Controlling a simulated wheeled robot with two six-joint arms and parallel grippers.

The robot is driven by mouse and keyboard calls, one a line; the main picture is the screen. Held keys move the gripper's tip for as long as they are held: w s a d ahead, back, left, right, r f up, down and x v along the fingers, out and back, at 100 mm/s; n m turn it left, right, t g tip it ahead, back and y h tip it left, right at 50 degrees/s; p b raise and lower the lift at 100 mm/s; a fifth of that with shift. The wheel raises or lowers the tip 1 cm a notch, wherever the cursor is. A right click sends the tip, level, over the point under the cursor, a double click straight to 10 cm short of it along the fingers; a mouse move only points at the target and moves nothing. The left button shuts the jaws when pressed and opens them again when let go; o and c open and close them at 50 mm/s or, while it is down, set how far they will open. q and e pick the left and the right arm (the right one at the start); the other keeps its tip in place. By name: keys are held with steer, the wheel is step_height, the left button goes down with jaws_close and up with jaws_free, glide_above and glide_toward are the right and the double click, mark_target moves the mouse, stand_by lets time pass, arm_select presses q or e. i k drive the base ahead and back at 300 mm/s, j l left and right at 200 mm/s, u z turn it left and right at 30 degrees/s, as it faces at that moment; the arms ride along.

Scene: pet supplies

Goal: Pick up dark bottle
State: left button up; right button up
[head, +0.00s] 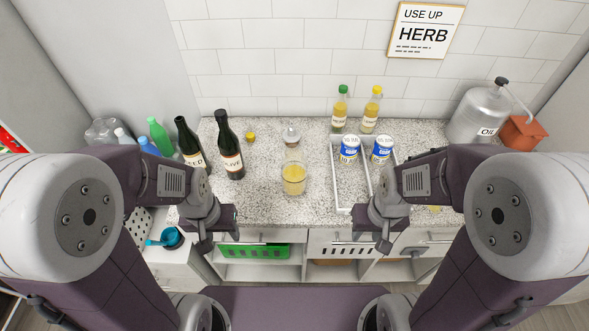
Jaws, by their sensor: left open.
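Two dark bottles stand upright near the left of the speckled counter (265,205). One dark bottle (229,147) has a pale label and is nearer the middle. The other dark bottle (189,140) stands just left of it, its lower part partly hidden by my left arm. My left gripper (220,229) is open and empty at the counter's front edge, in front of the bottles and apart from them. My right gripper (367,229) looks open and empty at the front edge, near the white tray.
A white tray (336,178) holds blue-white cans (349,149). Two oil bottles (340,108) stand behind. A green bottle (160,136) stands left. A metal oil can (481,112) is at right.

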mark_target(190, 145)
steer(key=j, duration=1.3)
steer(key=k+j+z, duration=0.1)
steer(key=j, duration=1.25)
